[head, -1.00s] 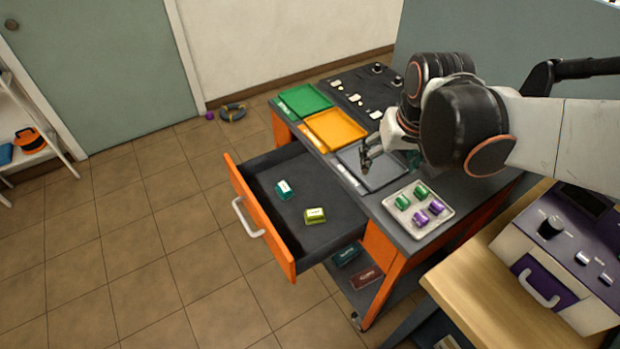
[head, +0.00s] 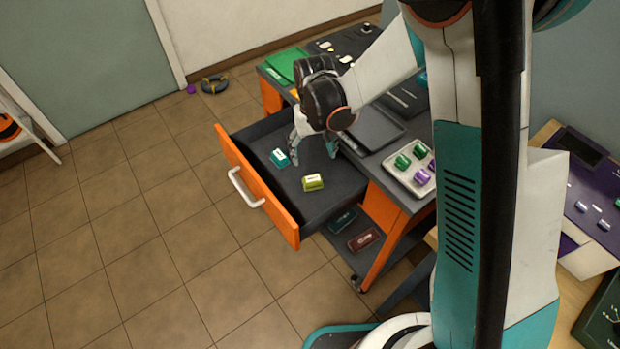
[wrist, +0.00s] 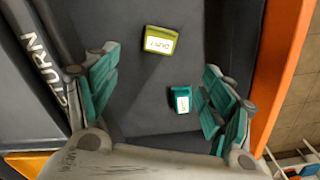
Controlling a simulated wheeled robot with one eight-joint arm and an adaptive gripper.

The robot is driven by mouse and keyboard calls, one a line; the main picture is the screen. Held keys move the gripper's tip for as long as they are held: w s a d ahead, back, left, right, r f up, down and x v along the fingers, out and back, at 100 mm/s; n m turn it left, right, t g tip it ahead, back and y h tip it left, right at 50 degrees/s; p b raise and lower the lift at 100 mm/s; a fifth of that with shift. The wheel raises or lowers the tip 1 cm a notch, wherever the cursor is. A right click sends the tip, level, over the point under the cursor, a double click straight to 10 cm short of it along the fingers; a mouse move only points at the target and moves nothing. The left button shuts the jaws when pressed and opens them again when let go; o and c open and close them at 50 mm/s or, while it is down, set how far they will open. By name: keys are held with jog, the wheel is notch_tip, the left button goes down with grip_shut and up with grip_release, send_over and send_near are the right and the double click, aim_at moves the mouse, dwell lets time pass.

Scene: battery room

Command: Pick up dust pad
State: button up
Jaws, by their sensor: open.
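A yellow-green block (head: 313,182) lies in the open drawer. In the wrist view, the yellow-green block (wrist: 159,41) carries a white label, upside down, that appears to read DUST. A smaller teal block (head: 279,158) with a white label lies behind and left of it. My gripper (head: 315,150) is over the back part of the drawer, pointing down. In the wrist view, my gripper (wrist: 158,95) is open and empty, its teal fingers wide apart. The teal block (wrist: 182,99) shows between them, close to the right finger. The yellow-green block is beyond the fingertips, near the top.
The drawer's orange front (head: 257,187) stands pulled out, with a white handle (head: 244,187). A pale tray (head: 403,180) of green and purple pieces is on the worktop, beside a dark grey tray (head: 378,127). Dark boxes sit on the lower shelf.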

aim_at(313, 178)
notch_tip(313, 178, down, 8)
jog(key=b, duration=0.3)
jog(key=shift+s+f, duration=0.1)
jog(key=shift+f, duration=0.1)
notch_tip(313, 178, down, 5)
jog(key=b, duration=0.3)
jog(key=c, duration=1.1)
jog(key=shift+r, duration=0.1)
notch_tip(313, 178, up, 20)
jog(key=p, duration=0.7)
jog(key=shift+p, duration=0.3)
